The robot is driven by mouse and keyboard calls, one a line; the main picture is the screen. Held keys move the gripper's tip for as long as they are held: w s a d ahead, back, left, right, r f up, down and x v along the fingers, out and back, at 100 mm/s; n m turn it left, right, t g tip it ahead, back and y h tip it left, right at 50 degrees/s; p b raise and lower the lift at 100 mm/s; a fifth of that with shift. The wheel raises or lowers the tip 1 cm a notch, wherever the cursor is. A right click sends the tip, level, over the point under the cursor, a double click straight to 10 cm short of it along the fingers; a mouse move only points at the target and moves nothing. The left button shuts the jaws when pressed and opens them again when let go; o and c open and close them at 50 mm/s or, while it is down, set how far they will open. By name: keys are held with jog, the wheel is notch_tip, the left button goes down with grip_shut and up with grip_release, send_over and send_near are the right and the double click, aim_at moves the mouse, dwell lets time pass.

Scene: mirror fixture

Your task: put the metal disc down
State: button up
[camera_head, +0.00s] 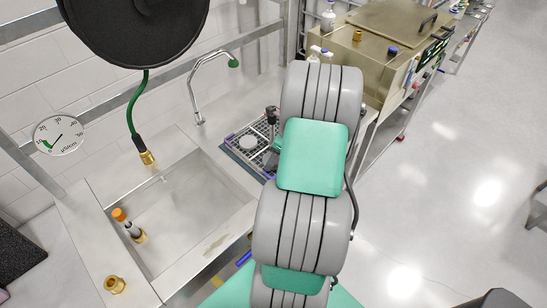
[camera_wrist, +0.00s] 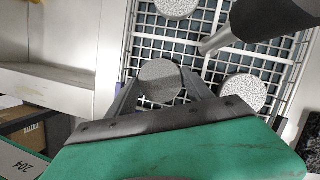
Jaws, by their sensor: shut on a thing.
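In the wrist view, my gripper (camera_wrist: 161,86) is shut on a round speckled grey metal disc (camera_wrist: 160,80), held between its two dark fingers. The disc is over a white wire-grid rack (camera_wrist: 207,75). I cannot tell whether it touches the grid. Two similar discs lie on the rack: one at the top edge (camera_wrist: 176,7) and one to the right (camera_wrist: 243,92). In the head view, the rack (camera_head: 236,158) stands right of the sink with a pale disc (camera_head: 248,142) on it. My arm hides the held disc and most of my gripper there.
A dark post with a metal tip (camera_wrist: 268,27) juts over the rack close to the right finger. The sink (camera_head: 185,215) with its faucet (camera_head: 200,75) lies left of the rack. A large metal tank (camera_head: 375,45) stands behind on the right.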

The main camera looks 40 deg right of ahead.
jog(key=o, duration=1.4)
jog(key=shift+s+a+f, duration=0.2)
jog(key=shift+f, duration=0.3)
jog(key=shift+s+a+f, duration=0.15)
jog(key=shift+s+f, duration=0.05)
jog(key=shift+f, duration=0.25)
jog(key=shift+o, duration=1.3)
jog(key=shift+d+r, duration=0.1)
jog(key=shift+r, duration=0.2)
jog(key=w+d+v, duration=0.1)
jog(key=v, duration=1.2)
jog(key=w+a+r+n+h, duration=0.1)
jog(key=w+a+r+n, duration=0.15)
jog(key=a+n, duration=0.65)
jog(key=w+a+r+n+h, duration=0.15)
jog(key=a+r+n, duration=0.25)
jog(key=a+n, duration=0.5)
jog(key=s+a+n, duration=0.2)
jog(key=a+n, duration=0.4)
jog(key=s+a+n, duration=0.3)
jog(key=a+n, duration=0.4)
jog(key=shift+s+a+r+t, duration=0.25)
jog(key=shift+s+r+t, duration=0.05)
jog(key=shift+r+t, duration=0.15)
